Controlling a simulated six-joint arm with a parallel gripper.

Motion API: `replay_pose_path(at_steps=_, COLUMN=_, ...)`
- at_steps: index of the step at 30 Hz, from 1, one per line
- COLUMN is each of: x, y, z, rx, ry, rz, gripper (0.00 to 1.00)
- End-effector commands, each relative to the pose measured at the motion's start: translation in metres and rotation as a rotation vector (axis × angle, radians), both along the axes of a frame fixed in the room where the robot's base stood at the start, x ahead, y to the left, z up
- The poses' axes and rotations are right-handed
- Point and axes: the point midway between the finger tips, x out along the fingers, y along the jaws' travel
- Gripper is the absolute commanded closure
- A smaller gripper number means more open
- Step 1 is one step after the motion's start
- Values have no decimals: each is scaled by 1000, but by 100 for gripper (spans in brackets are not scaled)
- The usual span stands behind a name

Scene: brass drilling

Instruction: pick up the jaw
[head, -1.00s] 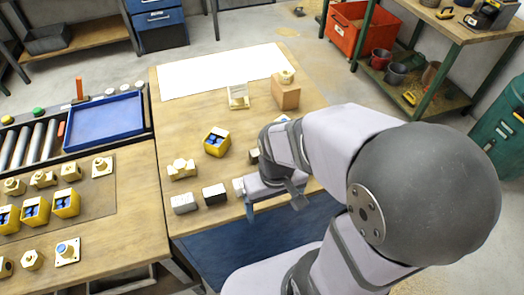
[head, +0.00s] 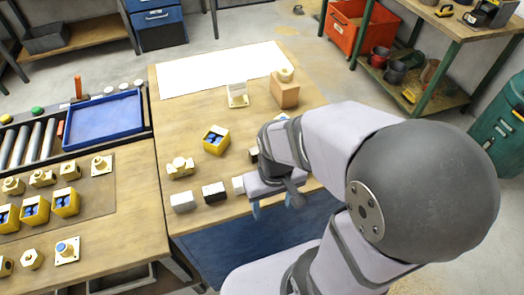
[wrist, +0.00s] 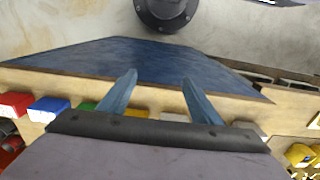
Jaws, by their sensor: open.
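My gripper (head: 277,206) hangs at the front edge of the wooden bench, over the dark blue front panel. Its two blue fingers are apart with nothing between them, as the wrist view also shows (wrist: 158,80). Blocks that may be jaws stand in a row along the front edge: a pale grey one (head: 182,202), a black-sided one (head: 214,192) and a white one (head: 238,184) just left of my gripper. In the wrist view, a red block (wrist: 14,104) and a blue block (wrist: 48,109) show at left; others are partly hidden behind the fingers. I cannot tell which block is the jaw.
Behind the row are a brass fitting (head: 180,167) and a yellow box with blue inside (head: 216,139). A wooden block (head: 284,91) and a white stand (head: 237,95) are farther back. A blue tray (head: 104,118) lies left. The white sheet (head: 215,70) is clear.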

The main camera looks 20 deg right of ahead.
Motion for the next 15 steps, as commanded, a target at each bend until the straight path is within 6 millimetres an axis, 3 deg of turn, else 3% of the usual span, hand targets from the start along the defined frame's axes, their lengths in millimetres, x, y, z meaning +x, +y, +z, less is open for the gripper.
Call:
replay_pose_path(at_steps=10, x=0, y=0, z=0, rx=0, ry=0, rz=0, gripper=55)
replay_pose_path(at_steps=15, x=1, y=0, z=10, rx=0, ry=-4, rz=0, gripper=55)
